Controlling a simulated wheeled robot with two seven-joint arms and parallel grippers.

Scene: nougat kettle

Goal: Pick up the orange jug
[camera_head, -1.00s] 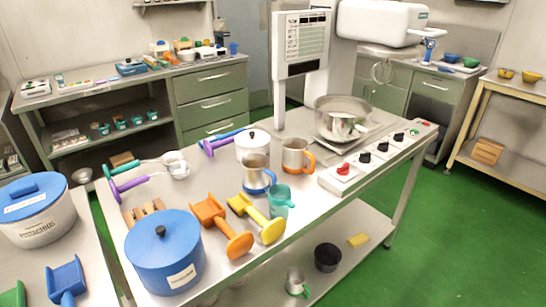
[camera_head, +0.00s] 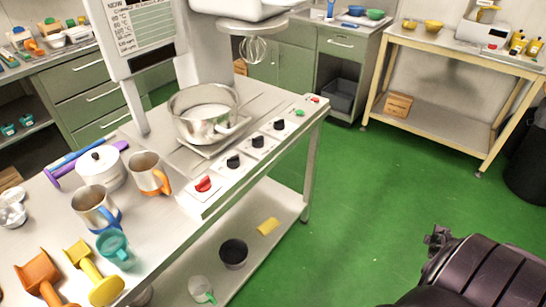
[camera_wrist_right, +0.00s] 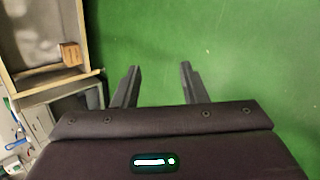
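The orange jug (camera_head: 148,174) is a metal jug with an orange handle. It stands upright on the steel worktop (camera_head: 150,255), between a white lidded pot (camera_head: 101,169) and the cooker controls. A metal jug with a blue handle (camera_head: 95,208) stands close in front of it on the left. My right gripper (camera_head: 437,238) shows at the lower right in the head view, over the green floor and far from the jug. The right wrist view shows its two fingers (camera_wrist_right: 158,85) apart with nothing between them. My left gripper is in no view.
A teal cup (camera_head: 115,249), a yellow scoop (camera_head: 92,273) and an orange scoop (camera_head: 42,277) lie near the worktop's front edge. A steel pan (camera_head: 203,112) sits behind the red knob (camera_head: 203,184). The green floor (camera_head: 370,190) to the right is clear.

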